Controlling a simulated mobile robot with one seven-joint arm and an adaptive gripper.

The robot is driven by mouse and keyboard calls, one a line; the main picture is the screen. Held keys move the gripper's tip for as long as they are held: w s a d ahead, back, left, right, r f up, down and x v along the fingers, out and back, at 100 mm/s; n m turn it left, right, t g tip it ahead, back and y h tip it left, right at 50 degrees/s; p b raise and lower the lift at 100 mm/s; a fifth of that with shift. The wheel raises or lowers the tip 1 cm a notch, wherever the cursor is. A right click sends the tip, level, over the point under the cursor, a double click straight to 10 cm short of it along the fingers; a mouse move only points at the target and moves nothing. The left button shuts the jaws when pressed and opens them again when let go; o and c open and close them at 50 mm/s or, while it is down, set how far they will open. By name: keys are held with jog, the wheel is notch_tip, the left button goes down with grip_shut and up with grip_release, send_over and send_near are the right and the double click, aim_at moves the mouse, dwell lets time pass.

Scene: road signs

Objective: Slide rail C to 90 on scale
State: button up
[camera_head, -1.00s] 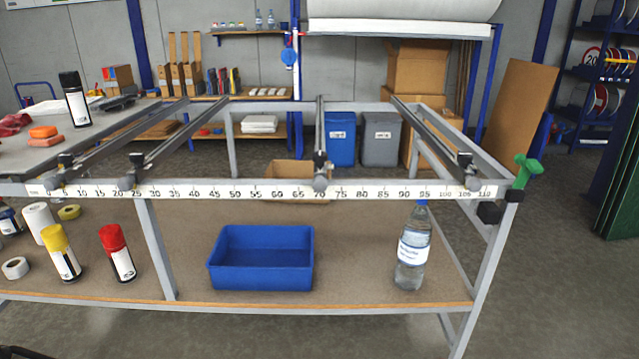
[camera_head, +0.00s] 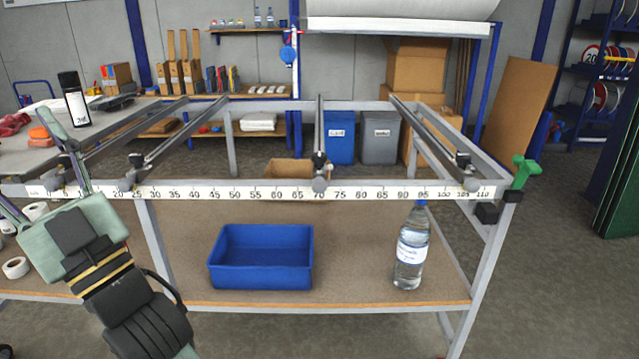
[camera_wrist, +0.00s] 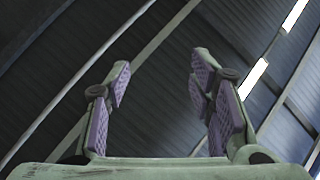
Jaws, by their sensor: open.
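A white scale strip (camera_head: 355,193) runs along the front of the metal frame, numbered up to about 110. Several dark grey rails lie across the frame, with knobs at the scale. The third rail from the left (camera_head: 319,125) has its knob (camera_head: 320,184) at about 70. The rightmost rail (camera_head: 432,132) has its knob near 105. No letter is legible, so I cannot read which is C. My gripper (camera_head: 22,155) is at the far left, raised near the leftmost rail, open and empty. In the wrist view its purple-padded fingers (camera_wrist: 162,75) point at the roof.
Below the frame, a shelf holds a blue bin (camera_head: 262,280) and a water bottle (camera_head: 411,250). A green clamp (camera_head: 522,172) sits at the frame's right corner. The scale between the third and rightmost knobs shows no other knob.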

jog(key=w+d+f+m+t+h, duration=0.4)
jog(key=w+d+h, duration=0.15)
jog(key=w, duration=0.45)
jog(key=m+h+p, duration=0.2)
jog(key=m+h, duration=0.4)
jog(key=h, duration=0.8)
send_near(322, 189)
jog(key=p+x, duration=0.3)
jog(key=x, duration=0.7)
jog(key=shift+w+a+f, duration=0.1)
jog(key=shift+w+a, duration=0.1)
jog(key=shift+w, duration=0.45)
jog(key=shift+c, duration=0.4)
grip_shut()
